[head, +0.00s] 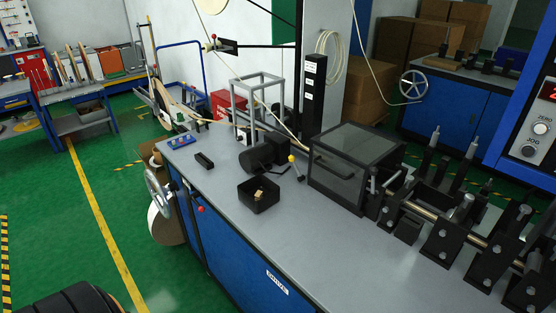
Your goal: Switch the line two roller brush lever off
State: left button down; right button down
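A small lever with a yellow knob (292,159) stands on the grey bench top, tilted, just left of the clear-windowed black box. It is beside a dark cylinder and block (258,156), which may be the roller brush. No label that names line two or the roller brush is readable, so I cannot tell for sure that this is the task's lever, or whether it is on or off. A red knob (201,209) is on the bench's blue front. Neither gripper is in view. A dark ribbed part at the bottom left seems to be mine.
The grey bench (330,262) carries a windowed black box (350,165), a small open black tray (245,200) and a row of black roller stands (440,235). A handwheel (157,192) juts from its left end.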

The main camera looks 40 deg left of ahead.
aim_at(301, 177)
jog(key=u, duration=1.05)
jog(key=i+j+z, duration=0.1)
jog(key=z, duration=0.3)
jog(key=j+z, duration=0.4)
jog(key=i+j+z, duration=0.1)
jog(key=z, duration=0.35)
jog(key=j+z, duration=0.3)
jog(key=j, duration=1.35)
jog(key=k, duration=0.1)
